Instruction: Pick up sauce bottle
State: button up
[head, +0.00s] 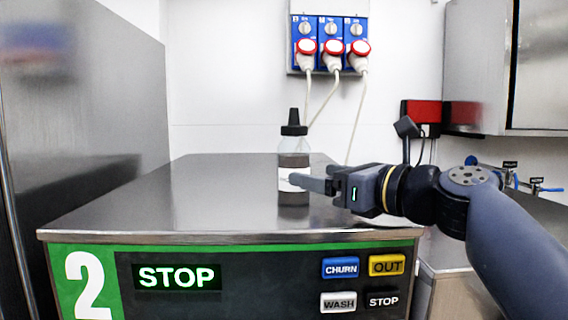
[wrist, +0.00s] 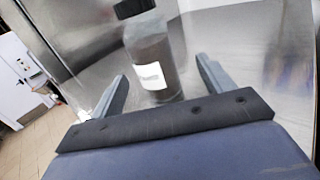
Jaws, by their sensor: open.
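The sauce bottle (head: 294,165) stands upright on the steel top of the freezer marked 2. It has a black nozzle cap, a clear upper part, brownish contents and a white label. My gripper (head: 305,183) is level with its lower half, and a finger overlaps the label in the head view. In the wrist view the bottle (wrist: 151,55) stands ahead of my open gripper (wrist: 162,84), between the lines of the two fingers. The fingers do not close on it. I cannot tell whether either finger touches it.
The steel freezer top (head: 160,205) is clear to the left of the bottle. Its front panel has buttons and a STOP display (head: 177,277). A tall steel cabinet (head: 85,110) stands at the left. Blue sockets with red plugs (head: 331,47) hang on the back wall, with cables trailing down.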

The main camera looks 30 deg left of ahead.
aim_at(290, 151)
jog(key=x, duration=0.2)
jog(key=p+x, duration=0.1)
jog(key=x, duration=0.2)
jog(key=p+x, duration=0.1)
jog(key=x, duration=0.1)
jog(key=shift+s+a+f, duration=0.15)
jog(key=shift+s+a, duration=0.1)
jog(key=shift+a, duration=0.25)
jog(key=shift+c, duration=0.2)
jog(key=c, duration=1)
jog(key=shift+r, duration=0.2)
jog(key=shift+r, duration=0.8)
jog(key=shift+s+d+r, duration=0.1)
jog(key=shift+d+r, duration=0.25)
jog(key=shift+r, duration=0.5)
jog(key=b+v, duration=0.4)
jog(key=v, duration=1.3)
jog(key=shift+s+d+b, duration=0.15)
jog(key=shift+d+b, duration=0.05)
jog(key=shift+b, duration=0.15)
